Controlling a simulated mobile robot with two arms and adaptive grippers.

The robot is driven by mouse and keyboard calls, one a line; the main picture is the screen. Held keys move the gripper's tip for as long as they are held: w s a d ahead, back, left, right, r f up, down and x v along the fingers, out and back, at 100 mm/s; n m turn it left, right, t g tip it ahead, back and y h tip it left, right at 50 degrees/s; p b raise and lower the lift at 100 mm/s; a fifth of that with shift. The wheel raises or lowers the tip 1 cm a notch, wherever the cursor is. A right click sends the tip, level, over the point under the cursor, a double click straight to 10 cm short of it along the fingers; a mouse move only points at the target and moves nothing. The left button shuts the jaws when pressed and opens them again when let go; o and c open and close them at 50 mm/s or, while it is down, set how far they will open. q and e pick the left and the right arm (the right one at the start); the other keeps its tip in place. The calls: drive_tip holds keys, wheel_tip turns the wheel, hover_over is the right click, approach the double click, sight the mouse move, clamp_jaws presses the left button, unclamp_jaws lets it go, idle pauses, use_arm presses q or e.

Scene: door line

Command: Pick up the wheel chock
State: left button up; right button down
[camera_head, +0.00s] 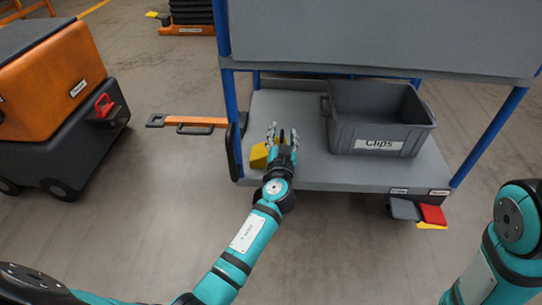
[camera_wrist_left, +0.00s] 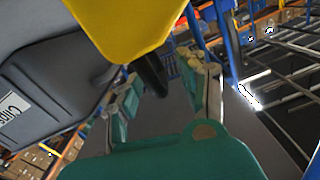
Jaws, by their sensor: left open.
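The yellow wheel chock (camera_head: 259,155) sits on the lower shelf of the cart (camera_head: 310,173), near its left front corner. In the head view it is partly hidden behind my left gripper (camera_head: 282,136), which is over the shelf with its fingers spread. In the left wrist view the chock (camera_wrist_left: 125,25) fills the top middle, very close. A black bar (camera_wrist_left: 152,76), perhaps its handle, shows between the open fingers of my left gripper (camera_wrist_left: 160,85). I cannot tell whether the fingers touch it. My right gripper is out of view.
A grey bin labelled "Clips" (camera_head: 378,143) stands on the shelf to the right. Blue posts (camera_head: 229,95) and the upper deck (camera_head: 380,38) bound the space. An orange and black vehicle (camera_head: 60,105) and an orange tow bar (camera_head: 195,121) are at left.

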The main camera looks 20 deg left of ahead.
use_arm(q)
drive_tip(key=shift+w, duration=0.15)
clamp_jaws()
drive_tip(key=shift+r, duration=0.1)
idle(0.3)
